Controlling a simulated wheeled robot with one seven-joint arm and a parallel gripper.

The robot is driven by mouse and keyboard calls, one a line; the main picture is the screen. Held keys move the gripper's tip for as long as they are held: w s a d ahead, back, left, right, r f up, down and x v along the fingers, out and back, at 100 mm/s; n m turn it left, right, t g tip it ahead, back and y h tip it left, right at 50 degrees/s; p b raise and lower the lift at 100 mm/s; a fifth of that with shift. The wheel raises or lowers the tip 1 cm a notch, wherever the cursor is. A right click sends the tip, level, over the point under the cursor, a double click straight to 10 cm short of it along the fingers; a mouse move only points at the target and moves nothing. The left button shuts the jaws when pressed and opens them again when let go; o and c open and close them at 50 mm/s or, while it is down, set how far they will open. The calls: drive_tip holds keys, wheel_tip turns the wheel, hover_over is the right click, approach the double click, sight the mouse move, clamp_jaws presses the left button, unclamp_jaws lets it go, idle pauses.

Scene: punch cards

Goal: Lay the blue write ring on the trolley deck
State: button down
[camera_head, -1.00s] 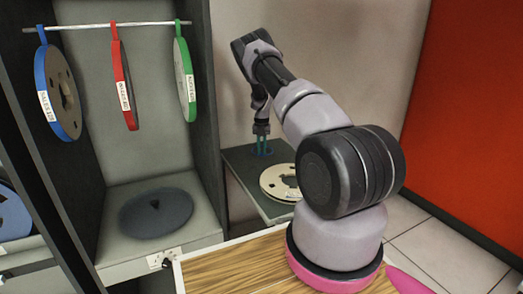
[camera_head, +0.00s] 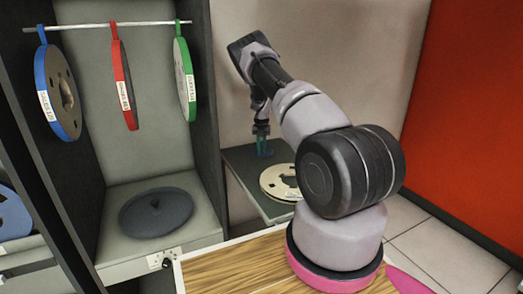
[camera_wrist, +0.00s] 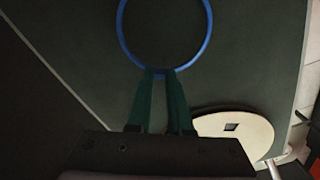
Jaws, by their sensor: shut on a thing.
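The blue write ring (camera_wrist: 210,38) is a thin blue hoop in the wrist view, with its near edge between my gripper's (camera_wrist: 161,75) green fingertips. My gripper is shut on that edge. In the head view my gripper (camera_head: 263,152) points down over the dark trolley deck (camera_head: 238,157), and only a little blue of the ring shows at the fingertips. The deck also lies behind the ring in the wrist view (camera_wrist: 100,60). I cannot tell whether the ring touches the deck or hangs just above it.
A cream tape reel (camera_head: 277,184) lies on the deck beside my gripper. Blue (camera_head: 66,95), red (camera_head: 124,90) and green (camera_head: 185,80) reels hang from a rail in the cabinet at left. A dark round hub (camera_head: 156,215) sits below them. A wood-topped surface (camera_head: 230,270) is in front.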

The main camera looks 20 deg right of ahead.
drive_tip(key=shift+f, duration=0.65)
idle(0.5)
drive_tip(key=c, duration=0.8)
unclamp_jaws()
drive_tip(key=shift+c, duration=0.8)
drive_tip(key=shift+r, duration=3.45)
